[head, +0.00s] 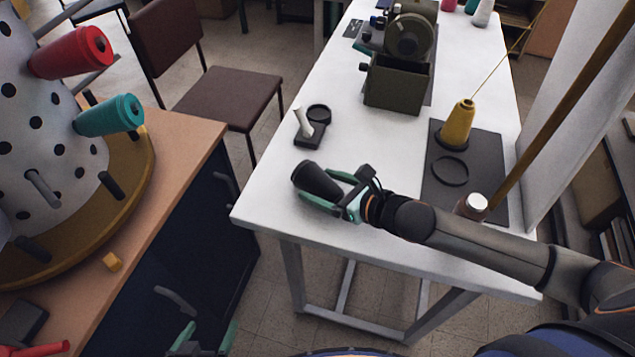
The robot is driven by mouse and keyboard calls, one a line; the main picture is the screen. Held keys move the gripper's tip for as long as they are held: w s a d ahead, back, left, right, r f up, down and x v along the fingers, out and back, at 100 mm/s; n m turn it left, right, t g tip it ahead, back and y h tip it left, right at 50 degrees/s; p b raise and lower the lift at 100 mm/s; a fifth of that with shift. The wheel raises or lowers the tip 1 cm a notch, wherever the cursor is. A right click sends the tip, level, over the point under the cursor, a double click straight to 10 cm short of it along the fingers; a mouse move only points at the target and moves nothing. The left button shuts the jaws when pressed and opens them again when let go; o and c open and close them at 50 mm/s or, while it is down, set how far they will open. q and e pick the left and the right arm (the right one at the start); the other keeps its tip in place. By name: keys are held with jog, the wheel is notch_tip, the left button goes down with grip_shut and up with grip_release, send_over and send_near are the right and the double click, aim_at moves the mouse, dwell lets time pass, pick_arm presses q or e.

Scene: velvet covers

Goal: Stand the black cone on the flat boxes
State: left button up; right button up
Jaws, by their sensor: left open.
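The black cone (316,179) is tilted near the left corner of the white table. My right gripper (329,190) is shut on it, with a green finger on each side. I cannot tell whether the cone touches the tabletop. My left gripper (205,337) is open and empty at the bottom edge, low between the wooden counter and the white table. I cannot make out any flat boxes for certain.
The white table (265,190) holds a small black stand (311,132), a dark machine (398,80) and a yellow cone (457,125) on a dark mat (489,155). A perforated drum (40,120) with spools stands on the wooden counter (172,150). A brown chair (222,97) stands behind.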

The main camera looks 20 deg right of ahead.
jog(key=shift+r, duration=0.1)
jog(key=c, duration=1.2)
